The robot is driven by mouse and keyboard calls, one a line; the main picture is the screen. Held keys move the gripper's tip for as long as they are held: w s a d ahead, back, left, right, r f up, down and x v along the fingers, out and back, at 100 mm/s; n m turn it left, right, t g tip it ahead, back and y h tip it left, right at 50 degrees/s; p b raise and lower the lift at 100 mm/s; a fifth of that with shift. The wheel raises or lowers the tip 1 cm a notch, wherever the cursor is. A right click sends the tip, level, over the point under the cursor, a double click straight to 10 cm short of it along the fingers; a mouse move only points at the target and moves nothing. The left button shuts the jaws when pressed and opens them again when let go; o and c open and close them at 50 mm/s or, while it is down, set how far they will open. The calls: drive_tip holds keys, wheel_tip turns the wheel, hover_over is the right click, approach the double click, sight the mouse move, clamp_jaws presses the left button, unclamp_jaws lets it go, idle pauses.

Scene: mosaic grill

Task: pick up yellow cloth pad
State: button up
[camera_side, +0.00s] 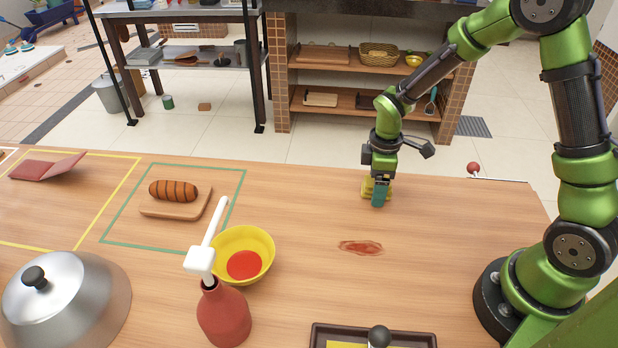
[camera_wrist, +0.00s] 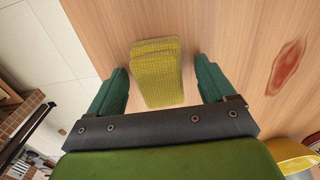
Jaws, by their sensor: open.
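The yellow cloth pad (camera_wrist: 157,75) lies on the wooden table, folded, with a ribbed texture. In the wrist view it sits between the two green fingers of my gripper (camera_wrist: 163,88), with a gap on each side. The fingers are open and do not visibly touch it. In the side view my gripper (camera_side: 378,190) points down at the table's far edge. The pad (camera_side: 366,188) shows there only as yellow parts around the fingers, which hide most of it.
A red smear (camera_side: 361,247) is on the table nearby. A yellow bowl (camera_side: 262,243) with red contents stands beside a red bottle (camera_side: 224,318). A grilled sausage (camera_side: 173,191) is on a board. A metal dome (camera_side: 65,300) and a dark tray (camera_side: 318,336) are at the front.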

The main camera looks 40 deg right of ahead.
drive_tip(key=c, duration=1)
wheel_tip(320, 180, up, 10)
drive_tip(key=shift+r, duration=0.1)
drive_tip(key=shift+c, duration=0.2)
